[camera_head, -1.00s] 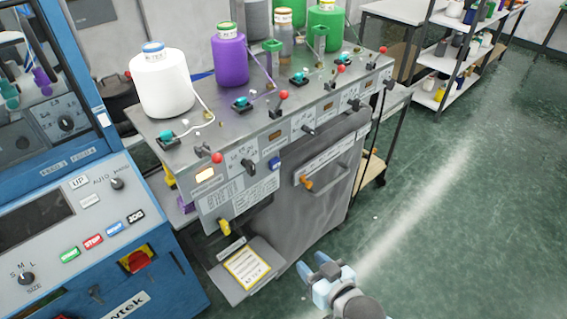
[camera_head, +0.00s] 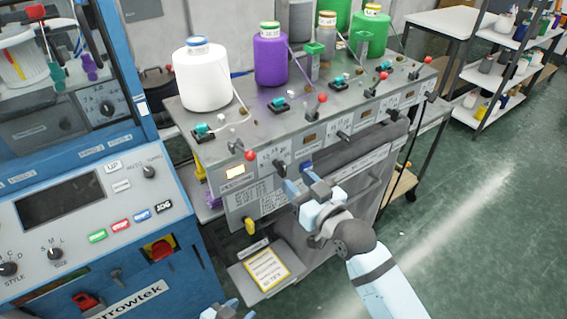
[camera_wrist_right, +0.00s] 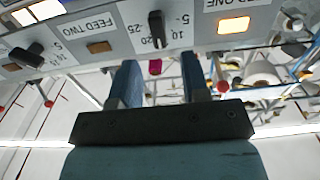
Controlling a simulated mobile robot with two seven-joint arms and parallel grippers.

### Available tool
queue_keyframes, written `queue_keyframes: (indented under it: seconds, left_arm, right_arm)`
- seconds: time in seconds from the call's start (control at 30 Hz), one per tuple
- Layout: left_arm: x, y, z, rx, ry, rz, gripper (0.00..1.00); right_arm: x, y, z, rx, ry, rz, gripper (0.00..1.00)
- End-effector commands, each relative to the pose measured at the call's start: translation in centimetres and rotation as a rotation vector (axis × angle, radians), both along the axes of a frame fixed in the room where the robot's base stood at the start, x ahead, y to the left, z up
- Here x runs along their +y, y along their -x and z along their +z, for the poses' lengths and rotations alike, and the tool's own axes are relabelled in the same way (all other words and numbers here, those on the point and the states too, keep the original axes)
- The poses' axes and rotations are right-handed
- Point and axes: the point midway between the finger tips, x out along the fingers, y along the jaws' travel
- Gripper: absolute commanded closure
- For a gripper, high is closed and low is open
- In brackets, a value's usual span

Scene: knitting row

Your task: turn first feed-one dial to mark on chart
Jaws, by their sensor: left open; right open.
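The feed-one dial (camera_head: 280,168) is a black knob on the front panel of the grey feed stand, right of a lit window. In the right wrist view, the dial (camera_wrist_right: 157,28) stands beside "FEED ONE" lettering and printed numbers. My right gripper (camera_head: 300,184) is open and empty, just in front of the panel near the dial. In the right wrist view, its fingers (camera_wrist_right: 160,80) point toward the dial, apart from it. A yellow-edged sheet (camera_head: 267,270), perhaps the chart, lies on the lower shelf; its print is unreadable. My left gripper (camera_head: 228,312) shows partly at the bottom edge.
A white yarn cone (camera_head: 203,80) and a purple cone (camera_head: 270,60) stand on the grey stand (camera_head: 225,112). A red-knobbed lever (camera_head: 250,155) sticks out near the dial. A blue machine (camera_head: 90,220) fills the left. The green floor (camera_head: 480,240) is clear at right.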

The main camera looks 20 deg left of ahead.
Motion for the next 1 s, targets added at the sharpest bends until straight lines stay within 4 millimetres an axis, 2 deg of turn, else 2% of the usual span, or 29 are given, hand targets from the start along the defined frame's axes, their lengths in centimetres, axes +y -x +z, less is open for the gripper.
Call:
queue_keyframes:
  seconds: [0.1,0.3,0.5,0.77,0.93,1.0]
  left_arm:
    - [0.1,0.0,0.5,0.001,-0.002,0.0,0.55]
    - [0.1,-0.1,0.8,-0.002,-0.002,0.001,0.55]
    - [0.1,-0.1,1.0,-0.003,-0.002,0.001,0.55]
    - [0.1,-0.2,1.0,-0.004,-0.002,0.001,0.55]
    - [0.1,-0.2,1.0,-0.004,-0.002,0.001,0.55]
    - [0.1,-0.2,1.0,-0.004,-0.002,0.001,0.55]
  right_arm:
    - [2.1,-1.6,0.2,0.001,-0.001,0.0,0.57]
    - [4.4,-3.4,0.1,-0.001,0.001,-0.001,0.57]
    - [5.2,-4.1,0.0,0.001,0.001,-0.001,0.57]
    - [5.3,-4.2,-0.1,0.0,0.0,-0.001,0.57]
    - [5.3,-4.2,-0.1,0.0,0.0,-0.001,0.96]
    - [5.3,-4.2,-0.1,0.0,0.0,-0.001,1.0]
